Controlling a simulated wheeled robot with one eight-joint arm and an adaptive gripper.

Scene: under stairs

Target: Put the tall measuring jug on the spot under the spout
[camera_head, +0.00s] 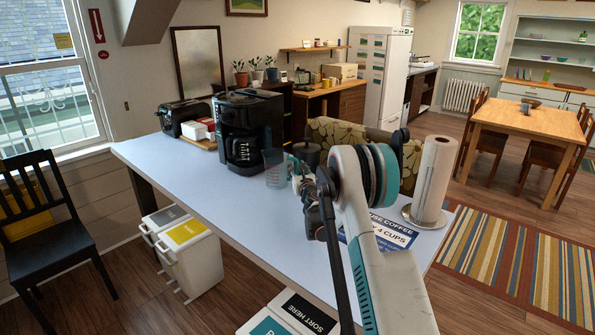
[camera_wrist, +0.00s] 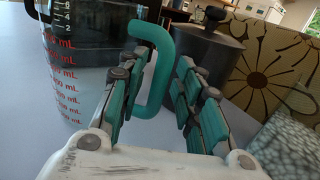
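The tall clear measuring jug (camera_head: 276,172) with red mL marks stands upright on the pale blue counter, in front of the coffee maker's right side. In the wrist view the jug (camera_wrist: 66,85) is at the left, its teal handle (camera_wrist: 162,75) pointing toward me. The black coffee maker (camera_head: 250,112) holds a dark glass carafe (camera_head: 242,151) under its brewing head; its spout cannot be made out. My gripper (camera_wrist: 158,95) is open, with the handle showing between its teal-padded fingers. I cannot tell whether they touch it.
A dark lidded canister (camera_wrist: 208,50) stands just behind the handle. A paper towel roll (camera_head: 435,178) and a coffee sign (camera_head: 392,233) are at the counter's right. A toaster (camera_head: 182,118) is at its far left. The left front of the counter (camera_head: 220,195) is clear.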

